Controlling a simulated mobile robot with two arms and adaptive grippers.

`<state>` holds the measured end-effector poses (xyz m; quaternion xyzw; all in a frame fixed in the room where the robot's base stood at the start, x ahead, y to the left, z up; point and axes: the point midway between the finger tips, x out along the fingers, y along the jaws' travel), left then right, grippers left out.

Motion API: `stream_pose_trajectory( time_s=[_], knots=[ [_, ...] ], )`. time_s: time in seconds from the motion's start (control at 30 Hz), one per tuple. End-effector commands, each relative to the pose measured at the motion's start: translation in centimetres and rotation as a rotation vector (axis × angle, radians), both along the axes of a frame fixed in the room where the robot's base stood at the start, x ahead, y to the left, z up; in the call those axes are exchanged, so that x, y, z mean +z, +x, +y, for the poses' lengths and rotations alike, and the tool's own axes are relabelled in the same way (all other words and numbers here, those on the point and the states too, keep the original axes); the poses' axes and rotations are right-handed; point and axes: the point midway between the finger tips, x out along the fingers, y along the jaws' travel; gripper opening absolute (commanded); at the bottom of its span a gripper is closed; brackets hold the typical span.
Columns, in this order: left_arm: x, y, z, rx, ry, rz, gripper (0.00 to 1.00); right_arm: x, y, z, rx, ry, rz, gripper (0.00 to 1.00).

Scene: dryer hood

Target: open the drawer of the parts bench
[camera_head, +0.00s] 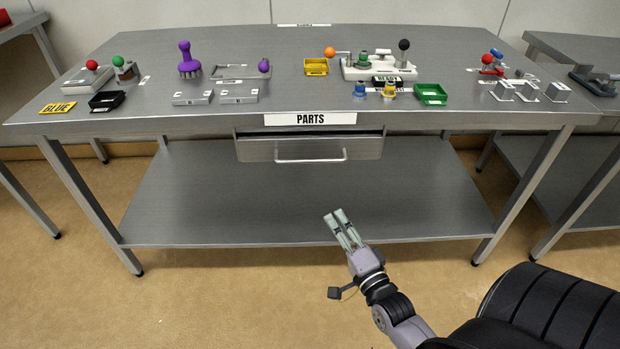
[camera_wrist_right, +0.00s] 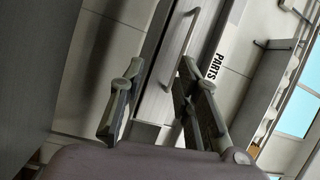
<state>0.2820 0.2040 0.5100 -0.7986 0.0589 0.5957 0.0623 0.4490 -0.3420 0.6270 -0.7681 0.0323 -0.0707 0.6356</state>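The parts bench (camera_head: 210,121) is a grey metal table with a white PARTS label (camera_head: 310,119) on its front edge, also readable in the right wrist view (camera_wrist_right: 228,40). Under the label is its grey drawer (camera_head: 255,150), with a silver bar handle (camera_head: 311,160). The drawer looks shut or nearly so. In the right wrist view the handle (camera_wrist_right: 178,48) lies beyond the fingers. My right gripper (camera_head: 336,214) is in front of and below the drawer, apart from the handle. Its two fingers (camera_wrist_right: 155,88) are spread and empty. My left gripper is not in view.
The bench top holds colored knobs, fixtures and small bins, including a green bin (camera_head: 431,94) and a black bin (camera_head: 106,101). A lower shelf (camera_head: 250,200) spans the legs and is bare. Another bench (camera_head: 575,130) stands at the right. Open floor lies in front.

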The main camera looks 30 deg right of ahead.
Motion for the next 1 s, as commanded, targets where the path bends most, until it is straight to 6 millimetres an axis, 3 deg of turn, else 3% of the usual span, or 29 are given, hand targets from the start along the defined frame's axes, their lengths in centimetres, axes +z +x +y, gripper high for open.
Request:
stream_pose_trajectory(
  time_s=[0.2, 0.37, 1.0],
  knots=[
    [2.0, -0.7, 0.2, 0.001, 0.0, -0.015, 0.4, 3.5, -0.1, -0.5, 0.003, 0.085, -0.124, 0.3],
    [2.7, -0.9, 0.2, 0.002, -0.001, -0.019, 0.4, 4.1, 1.4, -0.8, 0.004, 0.089, -0.132, 0.3],
    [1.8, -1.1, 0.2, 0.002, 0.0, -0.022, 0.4, 6.3, 13.8, -2.7, 0.003, 0.087, -0.129, 0.3]
  ],
)
